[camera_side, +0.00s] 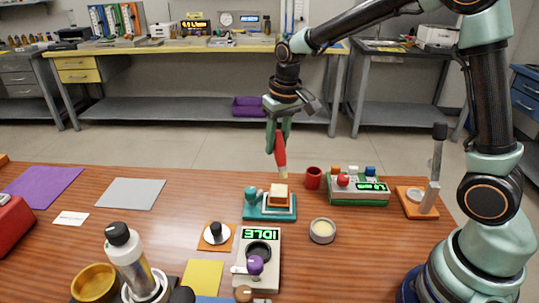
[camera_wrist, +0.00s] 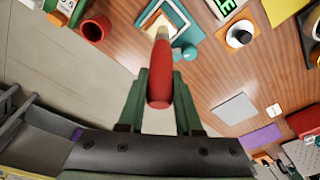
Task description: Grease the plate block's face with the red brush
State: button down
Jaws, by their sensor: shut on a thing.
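The red brush (camera_side: 280,152) hangs bristles-down in my gripper (camera_side: 278,128), which is shut on its handle. In the wrist view the red brush (camera_wrist: 159,85) points away between the two green fingers of my gripper (camera_wrist: 162,78). Its pale bristle tip is just above the block (camera_side: 278,193), which is orange with a pale top and sits in a teal holder (camera_side: 256,213). I take this to be the plate block. I cannot tell whether the bristles touch it. The brush partly hides the block in the wrist view.
A round tin with pale contents (camera_side: 322,231) stands right of the holder. A red cup (camera_side: 313,178), a green button box (camera_side: 358,200) and a lever (camera_side: 433,180) are further right. The IDLE device (camera_side: 270,272) is in front. Bare wood lies left of the holder.

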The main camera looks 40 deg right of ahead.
aim_at(277, 156)
jog(key=shift+f, duration=2)
jog(key=shift+w+a+f, duration=0.3)
jog(key=shift+w+f, duration=0.1)
jog(key=shift+f, duration=0.05)
jog(key=shift+s+d+f, duration=0.1)
jog(key=shift+s+d, duration=0.15)
jog(key=shift+s, duration=0.05)
jog(key=shift+s+d+r, duration=0.1)
jog(key=shift+r, duration=3.95)
jog(key=shift+f, duration=0.15)
